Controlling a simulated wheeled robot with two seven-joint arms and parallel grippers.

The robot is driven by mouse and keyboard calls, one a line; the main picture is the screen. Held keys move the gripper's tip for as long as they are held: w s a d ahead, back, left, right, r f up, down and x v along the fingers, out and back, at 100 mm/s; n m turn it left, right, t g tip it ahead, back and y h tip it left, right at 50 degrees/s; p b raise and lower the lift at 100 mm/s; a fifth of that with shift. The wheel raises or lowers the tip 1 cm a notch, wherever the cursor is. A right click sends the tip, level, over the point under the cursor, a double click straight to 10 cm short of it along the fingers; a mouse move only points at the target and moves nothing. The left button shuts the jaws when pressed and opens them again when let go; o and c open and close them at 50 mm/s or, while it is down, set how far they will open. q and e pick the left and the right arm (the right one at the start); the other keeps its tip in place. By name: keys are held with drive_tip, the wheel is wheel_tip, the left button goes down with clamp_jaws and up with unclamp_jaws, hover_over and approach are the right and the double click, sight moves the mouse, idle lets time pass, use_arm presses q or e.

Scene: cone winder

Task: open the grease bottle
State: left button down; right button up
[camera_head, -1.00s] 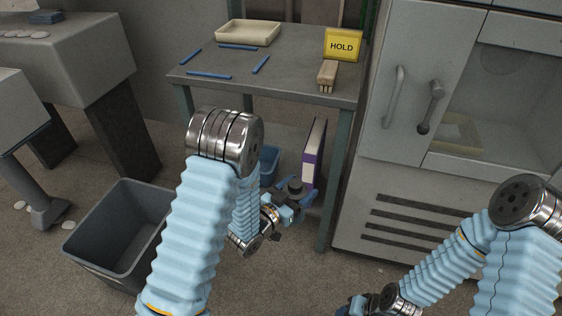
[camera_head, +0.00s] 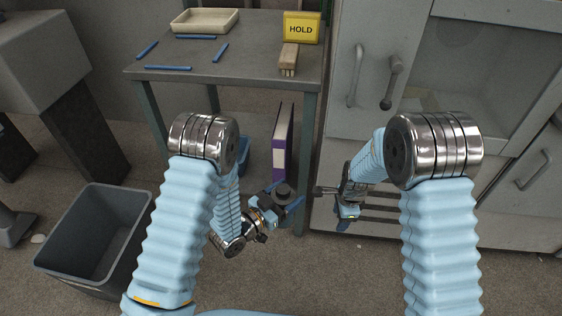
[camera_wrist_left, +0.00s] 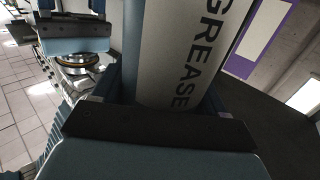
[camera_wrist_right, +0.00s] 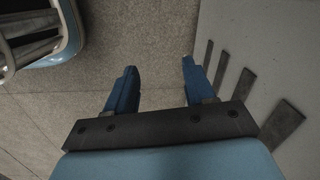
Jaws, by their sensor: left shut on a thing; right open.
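The grease bottle (camera_head: 284,189) shows in the head view as a dark round top between the jaws of my left gripper (camera_head: 281,203). In the left wrist view the bottle (camera_wrist_left: 182,55) is a grey cylinder lettered GREASE, filling the space between the fingers. My left gripper is shut on it, in front of the bench's lower part. Its top is out of the left wrist view. My right gripper (camera_head: 343,224) hangs to the right of the bottle, apart from it. In the right wrist view its fingers (camera_wrist_right: 158,66) are open and empty above the floor.
The bench (camera_head: 240,72) holds a tray (camera_head: 205,21), blue sticks, a yellow HOLD sign (camera_head: 301,28) and a brush (camera_head: 289,59). A purple-and-white binder (camera_head: 282,142) stands below. A grey cabinet (camera_head: 345,110) is at right, a bin (camera_head: 95,235) at left.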

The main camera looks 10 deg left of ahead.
drive_tip(key=w+a+r+m, duration=0.4)
drive_tip(key=a+r, duration=0.1)
drive_tip(key=r, duration=0.4)
drive_tip(key=m, duration=0.7)
approach(280, 188)
drive_tip(key=shift+w+f+g+h, duration=0.3)
drive_tip(key=shift+w+g, duration=0.1)
drive_tip(key=shift+w, duration=0.2)
drive_tip(key=shift+s+a, duration=0.15)
wheel_tip(280, 188, down, 7)
drive_tip(key=shift+f, duration=0.25)
drive_tip(key=shift+a, duration=0.1)
drive_tip(key=c, duration=0.9)
drive_tip(key=shift+s, duration=0.1)
